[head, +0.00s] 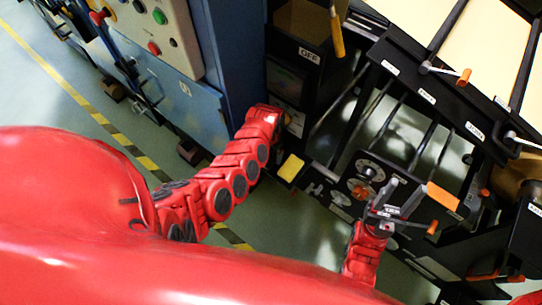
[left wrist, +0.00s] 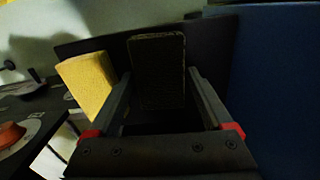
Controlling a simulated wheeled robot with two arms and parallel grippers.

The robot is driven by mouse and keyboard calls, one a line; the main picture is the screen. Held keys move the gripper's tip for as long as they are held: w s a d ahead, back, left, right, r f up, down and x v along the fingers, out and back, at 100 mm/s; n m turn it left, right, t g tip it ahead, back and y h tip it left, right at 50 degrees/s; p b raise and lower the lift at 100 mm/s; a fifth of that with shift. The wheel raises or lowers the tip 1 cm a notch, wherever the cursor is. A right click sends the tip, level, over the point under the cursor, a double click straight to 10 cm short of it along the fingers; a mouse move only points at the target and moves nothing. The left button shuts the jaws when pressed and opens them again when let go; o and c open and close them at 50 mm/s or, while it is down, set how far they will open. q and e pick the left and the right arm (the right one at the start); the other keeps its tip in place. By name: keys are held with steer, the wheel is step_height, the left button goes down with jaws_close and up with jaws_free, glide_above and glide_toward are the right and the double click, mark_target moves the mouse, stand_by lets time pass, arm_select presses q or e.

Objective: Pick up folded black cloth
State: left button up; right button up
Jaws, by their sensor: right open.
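The folded black cloth (left wrist: 158,70) shows in the left wrist view as a dark, upright block with paler edges. It lies between the two fingers of my left gripper (left wrist: 160,88), close to both fingertips. The fingers stand apart; I cannot tell whether they press on the cloth. In the head view my left arm reaches to the dark cabinet, and its end hides the cloth. My right gripper (head: 402,194) is open and empty in front of the black control panel with dials.
A yellow block (head: 291,168) sits just beside my left gripper; it also shows in the left wrist view (left wrist: 88,84). A blue cabinet (head: 180,90) with buttons stands on the left. The black machine frame (head: 440,100) with rods and orange handles fills the right.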

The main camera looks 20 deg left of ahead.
arm_select(q)
steer(key=c, duration=0.9)
steer(key=shift+r, duration=0.8)
steer(key=shift+s+d+r, duration=0.1)
steer(key=shift+s+r, duration=0.05)
steer(key=shift+r, duration=0.35)
steer(key=shift+s+d+r, duration=0.1)
steer(key=shift+s+r, duration=0.05)
steer(key=shift+r, duration=0.35)
steer(key=s, duration=0.5)
steer(key=s+r, duration=0.1)
steer(key=s, duration=0.4)
steer(key=s+b, duration=0.1)
steer(key=s, duration=0.4)
steer(key=shift+s+a+r, duration=0.2)
steer(key=shift+s+a, duration=0.05)
